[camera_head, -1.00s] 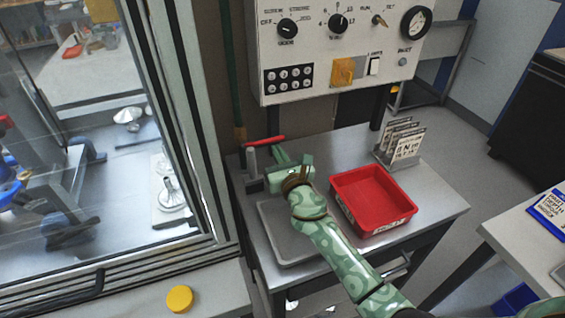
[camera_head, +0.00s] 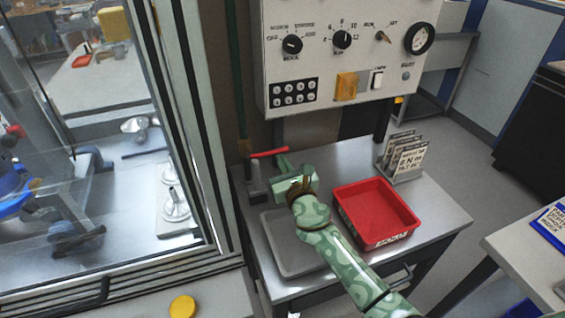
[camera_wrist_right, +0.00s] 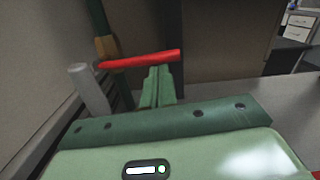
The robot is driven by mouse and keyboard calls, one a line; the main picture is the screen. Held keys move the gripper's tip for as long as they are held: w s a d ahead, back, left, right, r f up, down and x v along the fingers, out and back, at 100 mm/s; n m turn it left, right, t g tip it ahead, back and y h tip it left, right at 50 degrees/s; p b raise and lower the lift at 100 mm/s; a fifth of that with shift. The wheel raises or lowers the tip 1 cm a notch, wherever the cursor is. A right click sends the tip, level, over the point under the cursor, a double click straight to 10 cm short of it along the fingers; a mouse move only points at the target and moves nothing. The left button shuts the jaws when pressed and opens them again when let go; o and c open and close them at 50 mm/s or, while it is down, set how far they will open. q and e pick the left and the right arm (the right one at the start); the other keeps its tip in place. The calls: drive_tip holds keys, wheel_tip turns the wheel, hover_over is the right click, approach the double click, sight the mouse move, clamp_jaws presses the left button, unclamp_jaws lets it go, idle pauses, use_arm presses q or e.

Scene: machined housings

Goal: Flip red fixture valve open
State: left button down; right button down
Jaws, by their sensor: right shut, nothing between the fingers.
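The valve's red lever handle (camera_head: 269,153) lies roughly level, with its left end at a grey post (camera_head: 254,178) on the back left corner of the steel table. It also shows in the right wrist view (camera_wrist_right: 135,61), running across just beyond my fingertips. My right gripper (camera_head: 283,161) is shut and empty, its green fingers (camera_wrist_right: 158,74) pointing at the lever's right half. The tips look very close to the lever; I cannot tell whether they touch it. My left gripper is not in view.
A red bin (camera_head: 350,226) stands right of my arm, with a grey tray (camera_head: 274,260) to its left. A card rack (camera_head: 391,177) is at the table's back right. A control panel (camera_head: 310,65) rises behind. The glass-fronted cabinet's frame (camera_head: 196,130) is close on the left.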

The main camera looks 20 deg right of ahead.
drive_tip(key=shift+d+r+n+p, duration=0.1)
drive_tip(key=shift+r+n+p, duration=0.8)
drive_tip(key=shift+r+p, duration=0.1)
drive_tip(key=a+r+n+y+p, duration=0.1)
drive_tip(key=a+r+n+p, duration=0.5)
drive_tip(key=n+p, duration=0.7)
drive_tip(key=shift+r+p, duration=0.7)
drive_tip(key=shift+p, duration=0.35)
drive_tip(key=shift+s+a, duration=0.1)
drive_tip(key=shift+a, duration=0.05)
drive_tip(key=shift+g, duration=0.3)
